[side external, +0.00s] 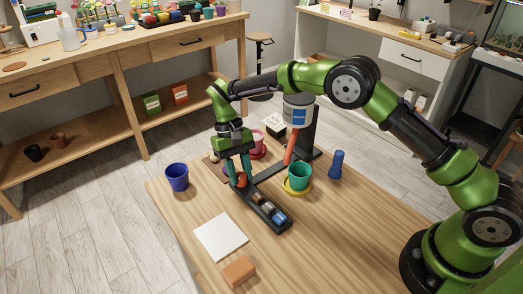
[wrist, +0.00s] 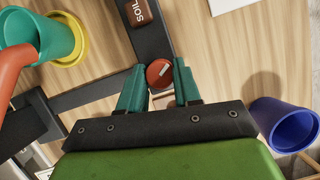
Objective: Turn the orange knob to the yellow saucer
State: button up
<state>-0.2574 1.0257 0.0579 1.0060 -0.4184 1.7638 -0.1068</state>
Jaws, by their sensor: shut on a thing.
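The orange-red round knob (wrist: 159,73) sits on a dark base bar (wrist: 146,38); a short white mark on it slants toward the upper right in the wrist view. My gripper (wrist: 160,82) has its teal fingers on either side of the knob and is shut on it. In the side view my gripper (side external: 240,175) points down, partly hiding the knob (side external: 241,180). The yellow saucer (side external: 288,190) holds a teal pot (side external: 299,178). An orange spout (side external: 291,148) slopes down from a grey tank (side external: 298,108) to this pot, as the wrist view also shows.
Several small blocks (side external: 268,208) lie on the base bar near the knob. A blue pot (side external: 177,177), white sheet (side external: 220,236), orange block (side external: 239,271) and blue bottle-like object (side external: 336,164) stand around. The front right table is clear.

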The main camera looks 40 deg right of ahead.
jog(key=shift+n+h, duration=0.5)
jog(key=shift+n, duration=0.8)
jog(key=o, duration=1)
jog(key=shift+o, duration=0.2)
jog(key=shift+a, duration=0.1)
jog(key=v, duration=0.7)
jog(key=shift+r, duration=0.25)
jog(key=shift+w, duration=0.1)
